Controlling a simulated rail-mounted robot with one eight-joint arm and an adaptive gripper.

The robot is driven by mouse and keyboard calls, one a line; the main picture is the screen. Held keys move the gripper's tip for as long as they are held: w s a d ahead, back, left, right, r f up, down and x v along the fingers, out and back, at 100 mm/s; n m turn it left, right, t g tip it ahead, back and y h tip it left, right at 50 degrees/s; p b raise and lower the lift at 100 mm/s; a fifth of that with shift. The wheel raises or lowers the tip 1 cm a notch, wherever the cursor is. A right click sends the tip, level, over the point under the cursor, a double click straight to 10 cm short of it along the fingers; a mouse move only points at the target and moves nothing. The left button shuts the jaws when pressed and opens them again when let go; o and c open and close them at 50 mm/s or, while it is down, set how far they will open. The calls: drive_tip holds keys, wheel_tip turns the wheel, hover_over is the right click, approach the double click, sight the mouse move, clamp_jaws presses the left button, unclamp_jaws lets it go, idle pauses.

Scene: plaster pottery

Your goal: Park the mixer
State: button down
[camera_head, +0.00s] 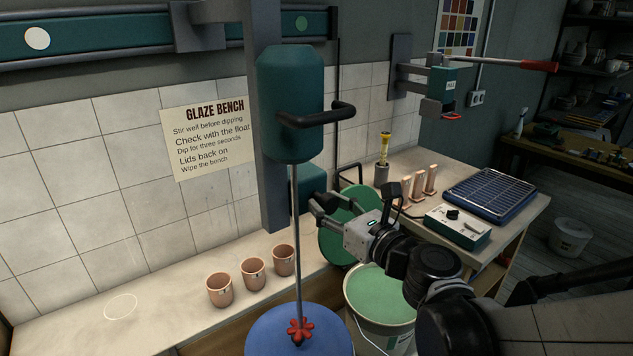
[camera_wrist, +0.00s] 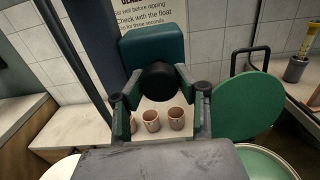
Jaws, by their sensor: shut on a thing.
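The mixer (camera_head: 290,105) has a teal motor housing with a black handle, hanging on a dark upright column under a wall rail (camera_head: 130,30). Its thin shaft (camera_head: 296,240) runs down to a red impeller (camera_head: 301,330), seen against a round blue surface (camera_head: 260,335); I cannot tell whether they touch. A small teal block (camera_wrist: 150,45) is fixed low on the column. My gripper (camera_head: 318,212) is at this block, shut on a round black knob (camera_wrist: 158,82) on its front. The fingertips' contact is partly hidden in the head view.
A white bucket of green glaze (camera_head: 380,300) stands right of the blue one, with a green lid (camera_head: 340,225) leaning behind. Several clay cups (camera_head: 253,274) stand on the bench. A control box (camera_head: 458,226) and blue rack (camera_head: 490,193) are at right. The bench's left part is clear.

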drive_tip(key=shift+d, duration=0.1)
drive_tip(key=c, duration=1.2)
unclamp_jaws()
drive_tip(key=shift+c, duration=0.2)
drive_tip(key=v, duration=1.2)
